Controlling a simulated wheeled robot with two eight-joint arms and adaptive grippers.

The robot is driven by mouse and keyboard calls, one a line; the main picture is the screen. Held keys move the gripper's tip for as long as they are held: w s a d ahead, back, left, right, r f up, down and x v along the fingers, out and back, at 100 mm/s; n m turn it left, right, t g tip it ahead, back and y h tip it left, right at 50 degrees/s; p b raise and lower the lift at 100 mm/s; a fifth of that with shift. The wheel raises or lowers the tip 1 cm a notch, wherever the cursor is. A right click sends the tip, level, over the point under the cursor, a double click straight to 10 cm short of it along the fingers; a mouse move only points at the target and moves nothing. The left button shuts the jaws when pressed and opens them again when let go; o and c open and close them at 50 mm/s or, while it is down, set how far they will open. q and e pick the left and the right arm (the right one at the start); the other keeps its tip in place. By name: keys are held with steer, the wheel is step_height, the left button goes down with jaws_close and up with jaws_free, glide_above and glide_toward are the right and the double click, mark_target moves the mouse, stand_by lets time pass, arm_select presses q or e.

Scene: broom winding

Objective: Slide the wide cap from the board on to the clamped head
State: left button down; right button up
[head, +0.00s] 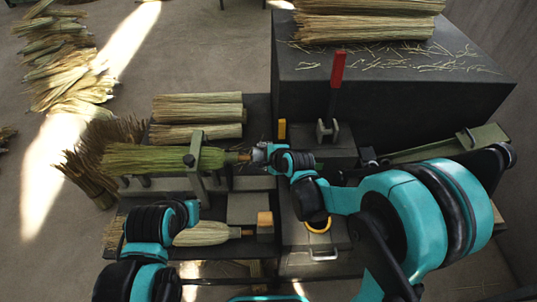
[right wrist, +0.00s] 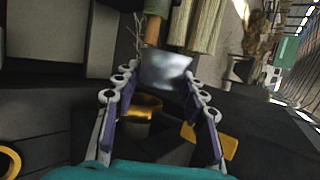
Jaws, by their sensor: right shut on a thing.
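The clamped head (head: 140,159) is a bundle of green straw lying level in an olive clamp (head: 196,158), with a short wooden handle (head: 232,157) pointing right. My right gripper (head: 262,154) is shut on the wide cap (right wrist: 167,72), a grey metal piece, right beside the handle's end. In the right wrist view the cap sits between the fingertips, against the wooden handle (right wrist: 152,30). I cannot tell if the cap is around the handle or only meets it. My left arm stands at the lower left; its fingers cannot be made out.
A brass ring-shaped piece (right wrist: 140,108) and a yellow block (right wrist: 210,140) lie below the right fingers. A red-handled lever (head: 337,70) stands behind. Straw bundles (head: 196,107) lie behind the clamp, and another broom head (head: 202,233) lies in front.

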mark_target(242, 158)
steer(key=shift+w+f+b, duration=0.25)
steer(key=shift+f+b, duration=0.15)
steer(key=shift+f, duration=0.1)
steer(key=shift+w+f+b, duration=2.7)
steer(key=shift+f+b, duration=0.15)
steer(key=shift+f, duration=1.15)
steer(key=shift+a, duration=4)
steer(key=shift+a, duration=0.1)
steer(key=o, duration=0.9)
steer(key=shift+r, duration=0.15)
